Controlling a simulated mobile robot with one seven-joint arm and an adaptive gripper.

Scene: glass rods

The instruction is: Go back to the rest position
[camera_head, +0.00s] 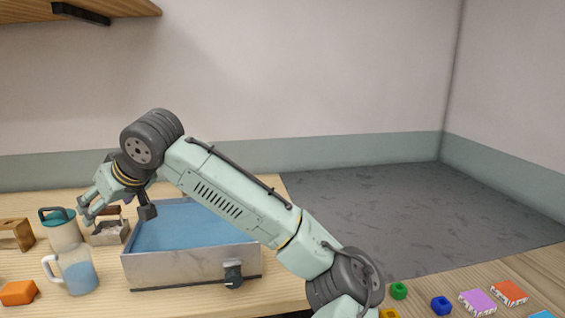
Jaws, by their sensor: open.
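My gripper (88,207) is at the left of the head view, at the end of my pale green arm. Its fingers are open and point down and left. I see nothing held between them. A bottle-like top with a teal lid (58,218) shows just left of the fingers. My arm reaches across the picture from the lower right and covers part of the metal tray (190,265) with a blue inside.
A small wooden-and-grey holder (108,235) stands behind the gripper, left of the tray. An orange block (18,292) and a wooden box (15,235) are at the far left. Several small coloured blocks and books (478,301) lie at the lower right. A wooden shelf (120,8) hangs at the upper left.

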